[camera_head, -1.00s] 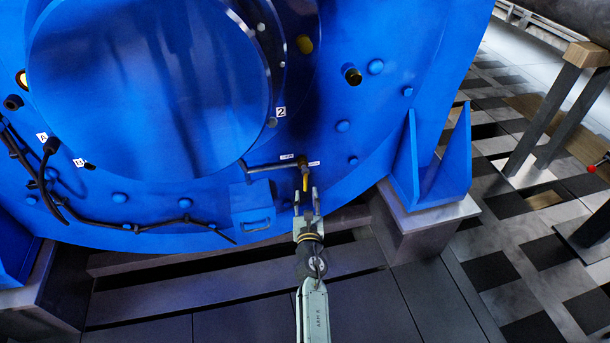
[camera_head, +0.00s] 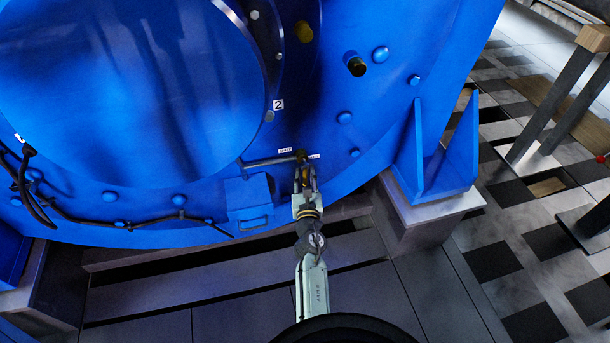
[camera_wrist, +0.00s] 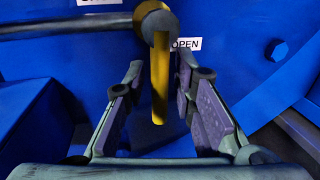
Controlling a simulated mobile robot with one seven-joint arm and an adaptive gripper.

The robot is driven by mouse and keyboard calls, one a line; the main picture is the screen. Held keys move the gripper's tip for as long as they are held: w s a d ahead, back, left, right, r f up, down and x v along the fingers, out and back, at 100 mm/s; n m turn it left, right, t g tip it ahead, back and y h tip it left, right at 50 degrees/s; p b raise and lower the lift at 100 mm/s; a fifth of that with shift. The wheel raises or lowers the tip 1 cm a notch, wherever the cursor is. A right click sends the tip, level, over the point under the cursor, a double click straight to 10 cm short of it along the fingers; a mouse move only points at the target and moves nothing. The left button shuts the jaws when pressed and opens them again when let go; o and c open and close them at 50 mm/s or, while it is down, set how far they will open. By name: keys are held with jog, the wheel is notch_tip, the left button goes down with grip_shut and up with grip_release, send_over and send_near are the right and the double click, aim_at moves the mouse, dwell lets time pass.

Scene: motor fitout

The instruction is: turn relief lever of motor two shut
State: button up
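The relief lever (camera_wrist: 159,85) is a yellow bar hanging straight down from a dark round pivot on a grey pipe (camera_wrist: 80,24), in the wrist view. A white OPEN label (camera_wrist: 187,44) is to the right of the pivot. A second label to the left is cut off by the top edge. My gripper (camera_wrist: 158,85) is open, with one finger on each side of the lever and gaps visible on both sides. In the head view my gripper (camera_head: 304,178) reaches up to the lever below the pivot, on the blue motor (camera_head: 140,90) marked 2.
A blue box (camera_head: 249,203) sits on the motor just left of my gripper. A blue foot bracket (camera_head: 440,160) stands to the right. Black cables (camera_head: 95,218) run along the motor's lower left. A table with dark legs (camera_head: 545,110) stands at the far right.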

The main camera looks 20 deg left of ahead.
grip_shut()
dwell(0.5)
